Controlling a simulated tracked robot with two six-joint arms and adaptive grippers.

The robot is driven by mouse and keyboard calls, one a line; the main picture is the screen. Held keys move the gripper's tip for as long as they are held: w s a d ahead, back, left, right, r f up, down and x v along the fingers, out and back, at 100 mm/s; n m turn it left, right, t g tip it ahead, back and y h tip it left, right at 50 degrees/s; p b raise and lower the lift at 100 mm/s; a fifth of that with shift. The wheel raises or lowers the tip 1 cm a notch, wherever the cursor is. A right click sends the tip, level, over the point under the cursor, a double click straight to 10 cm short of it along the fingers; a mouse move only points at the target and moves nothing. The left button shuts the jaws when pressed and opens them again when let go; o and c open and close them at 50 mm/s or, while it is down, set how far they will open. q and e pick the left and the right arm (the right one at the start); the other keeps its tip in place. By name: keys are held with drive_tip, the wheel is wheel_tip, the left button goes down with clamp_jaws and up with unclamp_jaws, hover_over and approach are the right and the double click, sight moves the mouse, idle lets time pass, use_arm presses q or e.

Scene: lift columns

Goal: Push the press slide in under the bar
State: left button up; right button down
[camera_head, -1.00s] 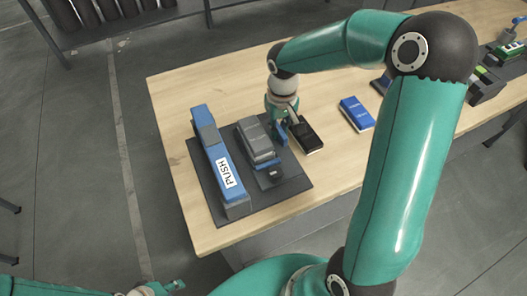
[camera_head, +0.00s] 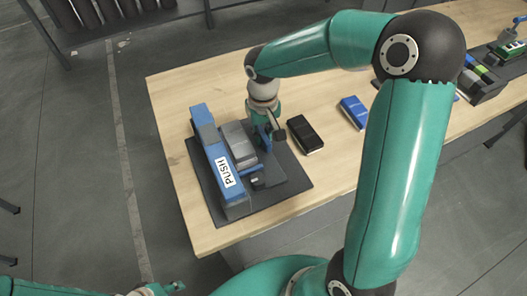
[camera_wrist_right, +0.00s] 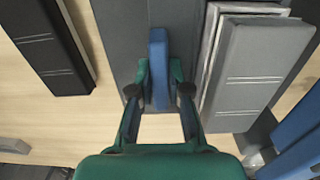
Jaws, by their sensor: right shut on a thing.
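The press stands on a dark base plate (camera_head: 285,180) at the table's left end. Its long blue bar (camera_head: 205,135) carries a white PUSH label. The slide holds a grey book-like block (camera_head: 236,140), which sits close beside the bar, its near edge at or partly under it. In the right wrist view the grey block (camera_wrist_right: 262,65) lies right of my fingers and the blue bar (camera_wrist_right: 298,140) at lower right. My right gripper (camera_head: 264,145) is shut on the upright blue handle (camera_wrist_right: 158,70). My left gripper (camera_head: 165,288) shows only partly at the bottom left; its jaws are unclear.
A black book-like box (camera_head: 305,134) lies just right of the base plate, and a blue one (camera_head: 356,112) lies farther right. A dark bin with coloured items (camera_head: 485,82) stands at the table's far right. Bare wood (camera_head: 220,85) lies behind the press.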

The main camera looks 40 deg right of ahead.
sight(239, 137)
drive_tip(key=shift+w+a+b, duration=0.1)
drive_tip(key=shift+w+a, duration=0.15)
drive_tip(key=shift+a, duration=0.8)
drive_tip(key=shift+w+a+b, duration=0.15)
drive_tip(key=shift+w+a, duration=0.1)
drive_tip(key=shift+a, duration=0.75)
drive_tip(key=shift+w+a+b, duration=0.1)
drive_tip(key=shift+w+a, duration=0.15)
drive_tip(key=shift+a, duration=0.8)
drive_tip(key=c, duration=1.2)
unclamp_jaws()
drive_tip(key=shift+a, duration=0.1)
drive_tip(key=shift+c, duration=0.2)
drive_tip(key=shift+r+p, duration=2.55)
drive_tip(key=shift+r, duration=0.95)
